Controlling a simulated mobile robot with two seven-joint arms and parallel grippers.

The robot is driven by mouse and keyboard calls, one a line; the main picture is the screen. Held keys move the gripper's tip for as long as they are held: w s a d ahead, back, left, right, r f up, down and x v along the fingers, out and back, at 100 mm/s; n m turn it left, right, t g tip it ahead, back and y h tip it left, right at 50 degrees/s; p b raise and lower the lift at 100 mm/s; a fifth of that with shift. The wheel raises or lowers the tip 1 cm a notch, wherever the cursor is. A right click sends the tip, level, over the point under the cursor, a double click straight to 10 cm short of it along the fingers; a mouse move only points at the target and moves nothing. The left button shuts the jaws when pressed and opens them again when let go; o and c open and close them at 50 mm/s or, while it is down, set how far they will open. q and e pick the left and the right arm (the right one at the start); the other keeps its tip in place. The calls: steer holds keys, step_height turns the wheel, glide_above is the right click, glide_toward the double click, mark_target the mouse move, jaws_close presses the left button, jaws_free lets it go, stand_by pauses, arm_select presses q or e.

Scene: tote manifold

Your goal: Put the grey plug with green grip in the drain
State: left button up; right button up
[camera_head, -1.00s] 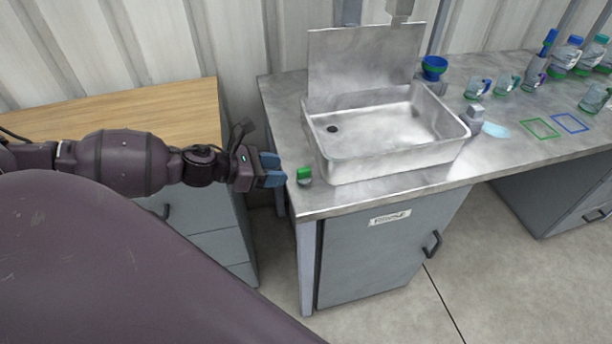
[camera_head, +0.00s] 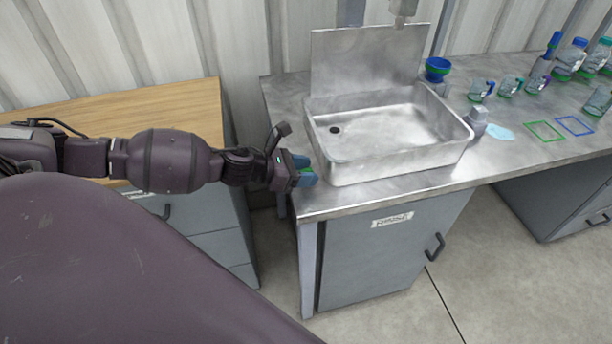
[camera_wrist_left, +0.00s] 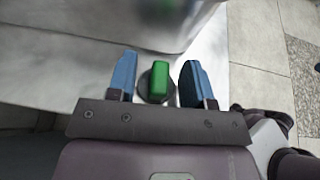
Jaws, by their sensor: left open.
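The grey plug with green grip stands on the steel counter just left of the sink. In the left wrist view its green grip (camera_wrist_left: 158,80) lies between the two blue fingers, above the round grey base (camera_wrist_left: 146,84). My left gripper (camera_head: 305,170) is open around the plug, with a gap on each side of the grip; it also shows in the left wrist view (camera_wrist_left: 156,82). In the head view the fingers mostly hide the plug. The drain (camera_head: 335,129) is a dark, uncovered hole in the left part of the sink floor. My right gripper is not in view.
The steel sink (camera_head: 395,160) has raised walls beside my left gripper. A blue funnel-like cup (camera_head: 437,68), glass mugs and bottles stand to the right of the sink. A wooden-topped cabinet (camera_head: 160,110) is at the left.

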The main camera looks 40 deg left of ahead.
arm_select(q)
steer(key=shift+w+d, duration=0.1)
steer(key=shift+w, duration=0.05)
steer(key=shift+c, duration=0.5)
steer(key=shift+f, duration=0.1)
jaws_close()
